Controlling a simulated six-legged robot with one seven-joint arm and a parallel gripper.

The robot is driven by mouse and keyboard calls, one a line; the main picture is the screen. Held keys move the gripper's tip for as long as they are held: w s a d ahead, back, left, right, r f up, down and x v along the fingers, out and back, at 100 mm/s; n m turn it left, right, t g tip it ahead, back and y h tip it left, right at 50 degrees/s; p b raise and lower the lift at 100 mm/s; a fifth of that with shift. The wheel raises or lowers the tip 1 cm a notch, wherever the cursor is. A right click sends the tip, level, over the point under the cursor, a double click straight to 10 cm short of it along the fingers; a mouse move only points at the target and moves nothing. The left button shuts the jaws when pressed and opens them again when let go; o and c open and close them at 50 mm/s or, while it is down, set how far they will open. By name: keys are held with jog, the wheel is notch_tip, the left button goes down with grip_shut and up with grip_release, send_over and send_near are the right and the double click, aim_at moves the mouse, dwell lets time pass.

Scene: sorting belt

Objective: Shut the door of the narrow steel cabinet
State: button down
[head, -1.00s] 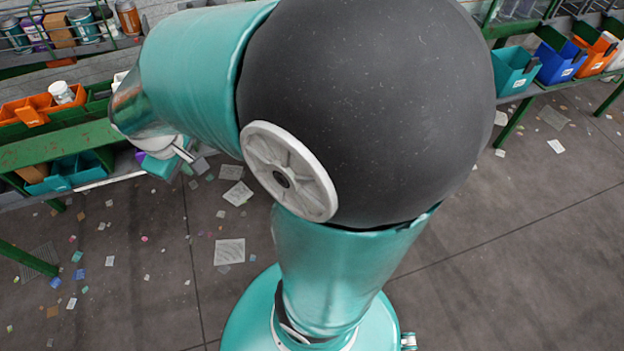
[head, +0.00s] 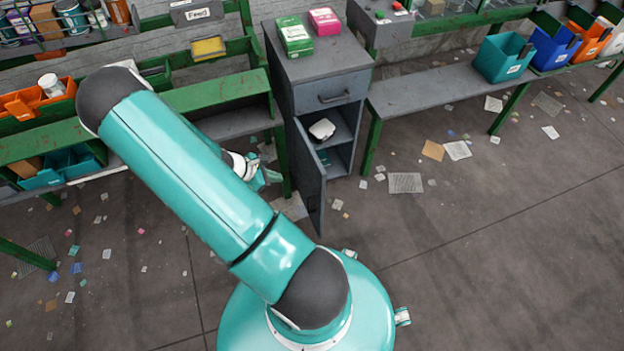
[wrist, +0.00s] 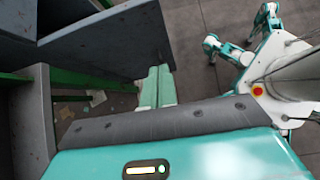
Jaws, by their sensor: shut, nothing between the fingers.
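The narrow steel cabinet (head: 330,65) stands between two benches, grey with a drawer at the top. Its door (head: 311,190) is hinged on the left and stands wide open, swung out toward me. Inside the open compartment, a white-topped item (head: 322,130) sits on a shelf. My gripper (head: 270,178) is left of the door, on its outer side, partly hidden by my forearm. In the wrist view my teal fingers (wrist: 157,88) are together and empty, close to a dark grey panel (wrist: 110,45), which looks like the door. I cannot tell whether they touch it.
Green and pink boxes (head: 294,38) (head: 324,20) stand on the cabinet top. A green-framed bench (head: 222,92) is at the left and a grey bench (head: 440,88) with coloured bins (head: 505,58) at the right. Scraps litter the floor; the right foreground is clear.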

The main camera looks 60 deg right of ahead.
aim_at(320, 181)
jog(key=shift+n, duration=0.3)
jog(key=x, duration=0.5)
jog(key=s+r+x, duration=0.1)
jog(key=x, duration=0.3)
jog(key=d+r+x, duration=0.1)
jog(key=x, duration=0.4)
jog(key=shift+s+d+f, duration=0.2)
jog(key=shift+s+f, duration=0.05)
jog(key=shift+s, duration=0.3)
jog(key=shift+s+d, duration=0.2)
jog(key=shift+d, duration=0.05)
jog(key=shift+d, duration=0.1)
